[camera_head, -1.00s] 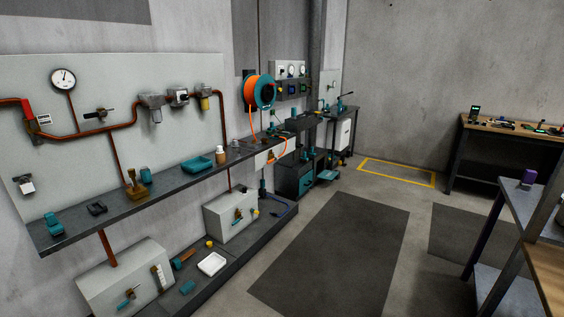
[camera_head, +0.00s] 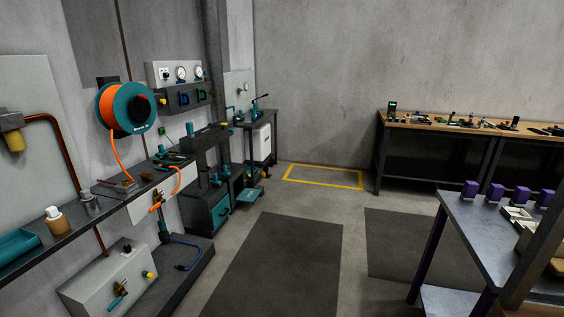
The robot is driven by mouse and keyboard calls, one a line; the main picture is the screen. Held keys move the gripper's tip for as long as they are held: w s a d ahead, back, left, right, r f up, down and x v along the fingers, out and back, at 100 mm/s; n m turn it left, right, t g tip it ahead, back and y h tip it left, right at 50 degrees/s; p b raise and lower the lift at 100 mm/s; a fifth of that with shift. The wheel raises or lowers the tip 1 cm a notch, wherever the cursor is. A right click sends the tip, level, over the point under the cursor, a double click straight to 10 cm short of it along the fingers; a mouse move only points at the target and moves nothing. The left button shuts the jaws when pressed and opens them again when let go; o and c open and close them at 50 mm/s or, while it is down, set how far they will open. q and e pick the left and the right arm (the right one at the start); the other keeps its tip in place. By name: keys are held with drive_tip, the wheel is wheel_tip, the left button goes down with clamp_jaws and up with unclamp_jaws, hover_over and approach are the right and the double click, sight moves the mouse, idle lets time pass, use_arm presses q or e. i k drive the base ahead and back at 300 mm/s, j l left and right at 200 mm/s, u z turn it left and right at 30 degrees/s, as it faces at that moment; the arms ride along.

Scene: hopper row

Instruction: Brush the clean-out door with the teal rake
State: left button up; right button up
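I cannot make out a teal rake or a clean-out door for certain in this view. Teal items show along the left wall: a teal cabinet (camera_head: 207,212) under the bench, a teal tray (camera_head: 15,245) on the shelf, and small teal tools too small to name. Neither of my grippers is in view.
A dark shelf (camera_head: 95,215) runs along the left wall, with a teal and orange hose reel (camera_head: 127,108) above it. A wooden-topped bench (camera_head: 440,122) stands at the back right. A metal table (camera_head: 480,228) with purple blocks is at right. The floor between, with dark mats (camera_head: 285,262), is clear.

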sight(225, 171)
drive_tip(key=i, duration=3.2)
